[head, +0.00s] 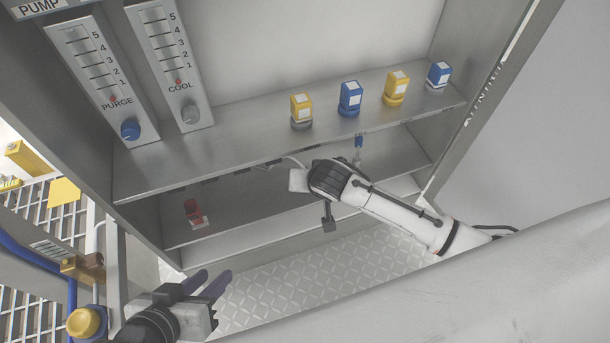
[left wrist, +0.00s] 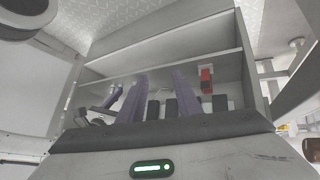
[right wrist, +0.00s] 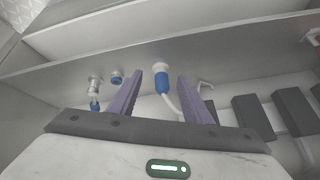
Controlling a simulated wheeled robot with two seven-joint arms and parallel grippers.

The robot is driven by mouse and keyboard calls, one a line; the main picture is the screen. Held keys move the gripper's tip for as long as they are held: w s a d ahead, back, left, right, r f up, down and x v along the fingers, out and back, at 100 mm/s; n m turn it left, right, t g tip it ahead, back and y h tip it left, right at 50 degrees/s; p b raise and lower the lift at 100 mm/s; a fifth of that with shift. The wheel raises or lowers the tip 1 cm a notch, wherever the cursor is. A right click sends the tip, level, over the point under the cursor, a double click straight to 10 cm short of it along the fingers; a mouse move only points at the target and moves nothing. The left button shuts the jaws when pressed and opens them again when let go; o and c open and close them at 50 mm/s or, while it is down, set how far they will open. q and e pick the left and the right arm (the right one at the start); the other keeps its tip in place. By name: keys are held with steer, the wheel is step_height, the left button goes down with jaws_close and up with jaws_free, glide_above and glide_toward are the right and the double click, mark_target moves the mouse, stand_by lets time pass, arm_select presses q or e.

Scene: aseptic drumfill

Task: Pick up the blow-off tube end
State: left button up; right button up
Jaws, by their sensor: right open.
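In the right wrist view a blue fitting (right wrist: 162,84) with a pale tube curving down from it hangs under a pale shelf. It shows between the open fingers of my right gripper (right wrist: 168,98), which do not visibly touch it. I cannot tell for sure that this is the blow-off tube end. In the head view my right arm reaches into the cabinet's lower bay, with the right fingers hidden; a blue fitting (head: 358,142) shows under the shelf beyond it. My left gripper (head: 208,285) is open and empty in front of the cabinet at the lower left.
Yellow and blue capped blocks stand on the upper shelf (head: 240,152). A red part (head: 195,213) sits in the lower bay at left. Dark blocks (right wrist: 252,116) line the right side of the right wrist view. A rail with a yellow knob (head: 85,321) stands beside my left gripper.

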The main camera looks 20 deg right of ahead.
steer(key=w+b, duration=0.1)
steer(key=w, duration=0.1)
steer(key=shift+w+d+f, duration=0.1)
steer(key=shift+w, duration=0.3)
steer(key=shift+b+x, duration=0.7)
steer(key=shift+x, duration=0.45)
steer(key=shift+w+f, duration=0.2)
steer(key=shift+f, duration=0.05)
jaws_close()
arm_select(q)
steer(key=shift+w+d+r+t+h, duration=0.25)
steer(key=shift+d+r, duration=0.15)
steer(key=shift+r, duration=0.1)
steer(key=shift+w+d+r+t+h, duration=0.1)
steer(key=shift+d+r+t+h, duration=0.15)
steer(key=shift+d+r, duration=0.2)
arm_select(e)
steer(key=shift+r, duration=0.15)
